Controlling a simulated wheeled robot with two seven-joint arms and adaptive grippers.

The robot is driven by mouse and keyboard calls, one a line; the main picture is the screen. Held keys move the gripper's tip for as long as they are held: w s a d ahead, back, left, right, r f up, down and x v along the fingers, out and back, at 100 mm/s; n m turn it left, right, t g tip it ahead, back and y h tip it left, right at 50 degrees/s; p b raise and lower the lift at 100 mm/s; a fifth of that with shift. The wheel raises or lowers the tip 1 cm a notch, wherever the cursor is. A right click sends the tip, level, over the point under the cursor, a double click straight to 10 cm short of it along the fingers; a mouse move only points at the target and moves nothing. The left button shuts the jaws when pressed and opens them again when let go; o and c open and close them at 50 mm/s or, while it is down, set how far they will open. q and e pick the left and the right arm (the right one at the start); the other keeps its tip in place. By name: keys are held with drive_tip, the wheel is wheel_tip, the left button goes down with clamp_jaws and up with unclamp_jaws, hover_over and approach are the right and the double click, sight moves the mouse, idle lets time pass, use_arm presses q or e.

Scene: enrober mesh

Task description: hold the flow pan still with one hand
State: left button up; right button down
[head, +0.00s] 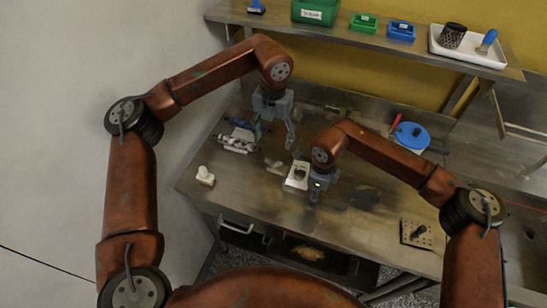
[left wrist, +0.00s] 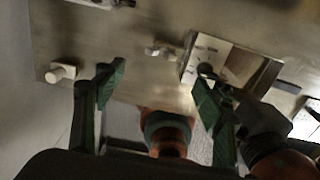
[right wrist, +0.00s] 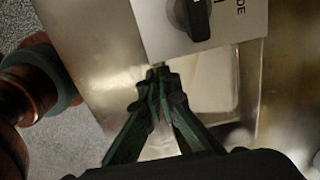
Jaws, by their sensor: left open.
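I cannot tell for sure which thing is the flow pan. A shiny metal pan-like piece (right wrist: 215,90) lies beside and under a white plate with a black knob (right wrist: 193,15) in the right wrist view. The plate shows in the head view (head: 292,182), and in the left wrist view the shiny piece (left wrist: 256,72) is beside it. My right gripper (right wrist: 158,80) has its fingertips together near the plate's edge; no held thing is clear. It also shows in the head view (head: 316,194). My left gripper (head: 275,138) is open and empty above the bench, left of the plate.
A white knobbed block (head: 205,176) stands at the bench's left corner. Metal rollers (head: 238,142) lie behind it. A blue round lid (head: 411,135) is at the back right, a perforated plate (head: 415,238) at the front right. A shelf (head: 400,52) with bins overhangs the back.

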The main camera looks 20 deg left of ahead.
sight(274, 160)
use_arm(q)
wheel_tip(274, 160, down, 11)
drive_tip(key=shift+r, duration=0.1)
drive_tip(key=shift+d, duration=0.1)
idle(0.3)
drive_tip(key=c, duration=1.2)
